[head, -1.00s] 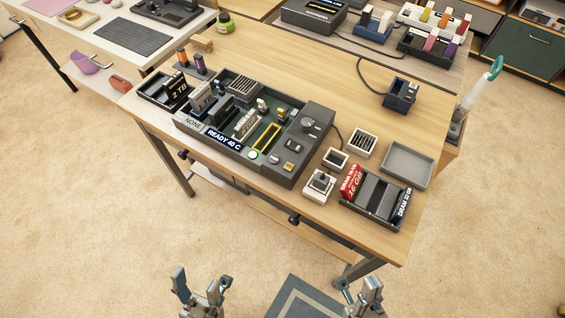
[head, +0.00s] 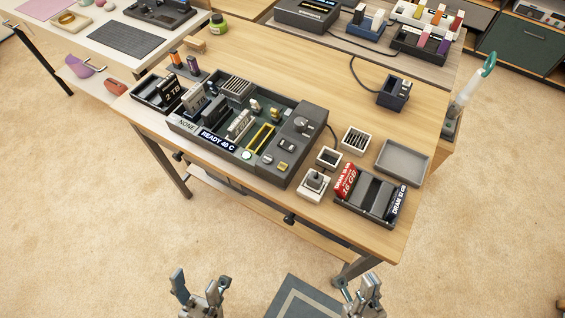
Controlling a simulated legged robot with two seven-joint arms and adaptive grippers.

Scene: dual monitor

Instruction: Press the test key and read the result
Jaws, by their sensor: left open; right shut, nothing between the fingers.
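The dark test station (head: 250,128) sits on the wooden table, with boards and modules in its tray. Its front display (head: 217,141) reads "READY 40 C", with a "NONE" label to its left. I cannot tell which is the test key. My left gripper (head: 197,288) is open and empty at the bottom, short of the table. My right gripper (head: 362,288) is shut and empty at the bottom right, also short of the table.
A rack (head: 371,194) with a red "16 GB" module stands at the table's front right. Small white-rimmed blocks (head: 329,157) and an empty grey tray (head: 403,162) are near it. The back middle of the table is clear.

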